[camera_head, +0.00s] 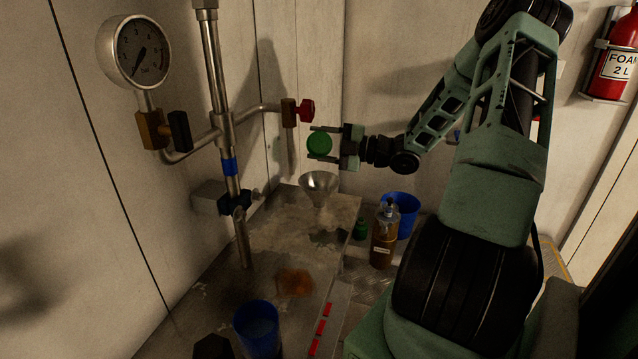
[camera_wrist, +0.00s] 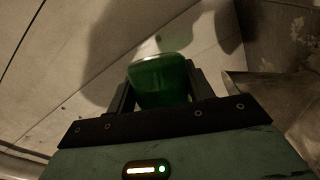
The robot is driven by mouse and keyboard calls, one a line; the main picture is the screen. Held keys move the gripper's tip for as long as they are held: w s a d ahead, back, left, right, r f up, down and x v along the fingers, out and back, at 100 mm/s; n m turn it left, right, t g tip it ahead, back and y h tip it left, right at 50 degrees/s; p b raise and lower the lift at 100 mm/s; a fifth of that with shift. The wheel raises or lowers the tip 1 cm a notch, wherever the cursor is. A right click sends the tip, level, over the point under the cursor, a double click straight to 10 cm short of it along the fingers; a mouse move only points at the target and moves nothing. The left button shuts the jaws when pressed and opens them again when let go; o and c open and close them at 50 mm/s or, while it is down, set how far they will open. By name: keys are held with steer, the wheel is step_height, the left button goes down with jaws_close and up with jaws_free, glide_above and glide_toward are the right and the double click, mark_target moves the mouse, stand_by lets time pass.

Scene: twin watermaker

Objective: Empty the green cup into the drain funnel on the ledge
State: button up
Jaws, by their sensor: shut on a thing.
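The green cup (camera_head: 319,144) is held between the fingers of my gripper (camera_head: 322,144), above the ledge. In the head view its round end faces the camera, so it looks tipped well over onto its side. In the wrist view the green cup (camera_wrist: 160,80) sits between the two dark fingers of my gripper (camera_wrist: 158,88). The metal drain funnel (camera_head: 319,185) stands on the ledge (camera_head: 300,222), a little below the cup and apart from it. Part of a metal shape, perhaps the funnel, shows at the right in the wrist view. I cannot see any liquid leaving the cup.
A pipe with a red-handled valve (camera_head: 305,110) is left of and above the cup. A pressure gauge (camera_head: 141,50) is farther left. A blue cup (camera_head: 257,328) stands at the ledge's near end. A brown bottle (camera_head: 384,236) and a blue bucket (camera_head: 403,212) stand right of the ledge.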

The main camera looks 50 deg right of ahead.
mark_target(320, 155)
steer(key=shift+s+a+r+n+b, duration=0.2)
steer(key=shift+s+a+n+b, duration=0.1)
steer(key=shift+n+b, duration=0.3)
steer(key=shift+s+a+r+n+b, duration=0.15)
steer(key=shift+a+r+n+b, duration=0.1)
steer(key=shift+n+b, duration=0.35)
steer(key=shift+s+a+r+n+t+y+b, duration=0.15)
steer(key=shift+r+n+y+b, duration=0.1)
steer(key=shift+n+b, duration=0.6)
steer(key=shift+s+a+r+n+t+y+b, duration=0.2)
steer(key=shift+n+b, duration=0.35)
steer(key=shift+b, duration=0.55)
steer(key=shift+a+r+n+t+y+b, duration=0.15)
steer(key=shift+r+n+b, duration=0.15)
steer(key=shift+n+b, duration=0.55)
steer(key=shift+m, duration=0.25)
stand_by(0.6)
